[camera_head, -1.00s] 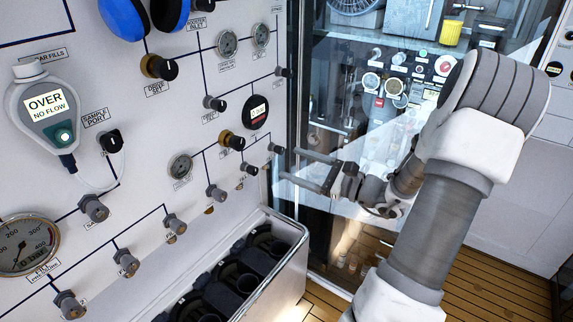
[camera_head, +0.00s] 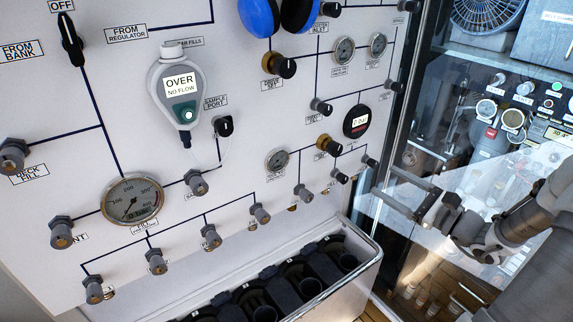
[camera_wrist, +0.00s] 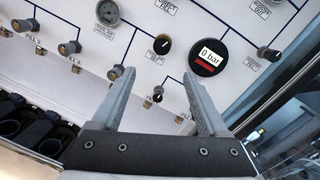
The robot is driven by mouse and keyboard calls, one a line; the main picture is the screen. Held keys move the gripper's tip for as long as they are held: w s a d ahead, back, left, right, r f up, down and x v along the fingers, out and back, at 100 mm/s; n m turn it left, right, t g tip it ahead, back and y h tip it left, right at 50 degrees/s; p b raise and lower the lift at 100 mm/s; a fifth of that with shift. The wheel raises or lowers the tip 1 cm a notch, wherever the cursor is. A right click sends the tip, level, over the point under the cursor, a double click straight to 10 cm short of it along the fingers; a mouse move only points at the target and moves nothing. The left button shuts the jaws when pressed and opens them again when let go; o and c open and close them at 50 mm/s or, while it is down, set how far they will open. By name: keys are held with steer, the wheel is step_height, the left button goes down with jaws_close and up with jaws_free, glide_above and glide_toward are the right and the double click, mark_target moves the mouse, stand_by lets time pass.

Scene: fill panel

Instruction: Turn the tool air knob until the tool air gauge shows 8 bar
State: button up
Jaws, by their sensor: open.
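A round black digital gauge (camera_head: 357,121) with a red lower band sits on the white panel; in the wrist view the gauge (camera_wrist: 208,57) reads 0 bar. Next to it is a black knob on a brass-coloured base (camera_head: 328,146), which also shows in the wrist view (camera_wrist: 162,45). Their labels are too small to read surely as tool air. My gripper (camera_head: 384,183) is open and empty, to the lower right of both in the head view. In the wrist view the knob appears beyond and between my fingertips (camera_wrist: 158,74), apart from them.
A smaller black knob (camera_wrist: 158,93) shows between the fingers. Several valves and a small dial gauge (camera_head: 277,160) surround the knob. An open bin of black holders (camera_head: 362,262) stands below. A glass cabinet (camera_head: 440,130) is to the right. A handheld meter (camera_head: 180,90) reads OVER, NO FLOW.

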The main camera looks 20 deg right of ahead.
steer(key=s+a+f+n+g+y+b, duration=0.1)
steer(key=s+a+f+n+g+y, duration=0.1)
steer(key=s+a+f+n+g, duration=0.35)
steer(key=s+a+f+n+g+y, duration=0.2)
steer(key=a+f+n+g, duration=0.1)
steer(key=a+f+n, duration=0.4)
steer(key=n+t+h+b, duration=0.4)
steer(key=n+t+h, duration=0.45)
steer(key=n, duration=1.85)
glide_toward(337, 151)
steer(key=shift+t+y, duration=0.25)
steer(key=shift+t, duration=0.25)
steer(key=x, duration=0.7)
steer(key=f+x, duration=0.1)
steer(key=x, duration=0.2)
steer(key=shift+w+d, duration=0.1)
steer(key=shift+w, duration=0.2)
